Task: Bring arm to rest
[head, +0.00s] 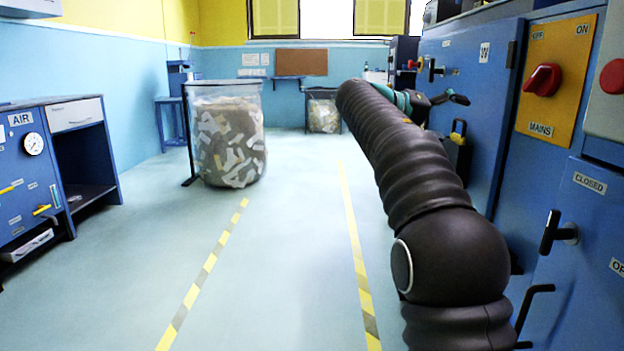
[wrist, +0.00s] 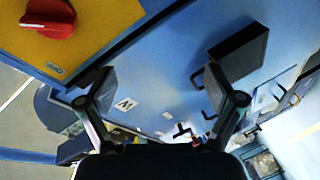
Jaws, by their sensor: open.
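My arm, in ribbed black sleeving, reaches forward along the right side of the head view, beside the blue cabinets. My gripper (head: 441,102) is at its far end, partly hidden behind the arm, close in the picture to the cabinet fronts. In the wrist view my gripper (wrist: 159,72) is open, its two dark fingers spread wide with nothing between them. Beyond the fingers is a tilted view of a blue cabinet face (wrist: 165,60). I see no contact between the fingers and the cabinet, though the exact gap cannot be told.
A red rotary switch (head: 543,80) on a yellow MAINS panel and a black handle (head: 557,232) stick out on the right. A clear bin of scraps (head: 228,140) stands left of centre. A blue AIR bench (head: 88,150) is at left. The floor (head: 285,240) between is clear.

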